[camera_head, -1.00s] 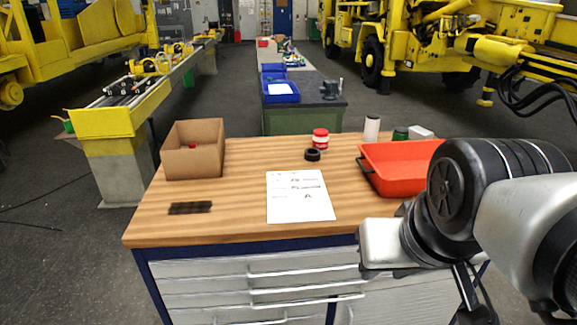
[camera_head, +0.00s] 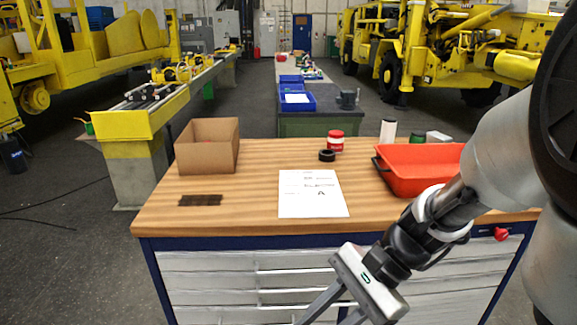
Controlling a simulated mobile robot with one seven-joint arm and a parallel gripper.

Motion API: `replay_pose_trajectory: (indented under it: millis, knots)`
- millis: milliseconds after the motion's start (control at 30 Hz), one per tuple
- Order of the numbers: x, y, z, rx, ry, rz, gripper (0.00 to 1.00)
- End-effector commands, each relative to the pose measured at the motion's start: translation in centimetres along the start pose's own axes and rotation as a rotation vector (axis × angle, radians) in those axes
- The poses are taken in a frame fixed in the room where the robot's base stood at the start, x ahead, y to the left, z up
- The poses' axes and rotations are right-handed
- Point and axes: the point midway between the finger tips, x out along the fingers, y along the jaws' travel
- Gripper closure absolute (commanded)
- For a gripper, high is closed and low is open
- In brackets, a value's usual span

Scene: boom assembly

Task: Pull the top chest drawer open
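The chest (camera_head: 150,245) is a dark blue cabinet with a wooden top and light grey drawers. Its top drawer (camera_head: 205,262) is just under the worktop, with a long pale handle (camera_head: 290,270) across the front. The drawer looks shut. My gripper (camera_head: 324,318) is in front of the drawer fronts, pointing down and left. Its two fingers are spread apart with nothing seen between them; their tips run to the bottom edge of the picture. The gripper covers the right end of the handle, and I cannot tell its distance from the drawer.
On the worktop are a cardboard box (camera_head: 207,146), a black piece (camera_head: 200,200), a paper sheet (camera_head: 311,194), a black ring (camera_head: 327,155), a red-and-white jar (camera_head: 336,141) and a red tray (camera_head: 418,166). A red knob (camera_head: 501,234) is at the right front. My arm covers the right side.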

Motion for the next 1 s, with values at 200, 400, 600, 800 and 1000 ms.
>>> replay_pose_trajectory:
  millis: [200,400,600,800,1000]
  knots:
    - [4.5,-4.0,-5.8,0.624,-0.480,-0.212,0.71]
    - [5.2,-7.4,-14.7,1.143,-0.960,-0.429,0.71]
    - [5.2,-7.2,-25.9,1.537,-1.445,-0.640,0.71]
    - [5.7,-5.2,-32.4,1.713,-1.735,-0.764,0.71]
    - [5.7,-5.7,-33.6,1.740,-1.787,-0.788,0.71]
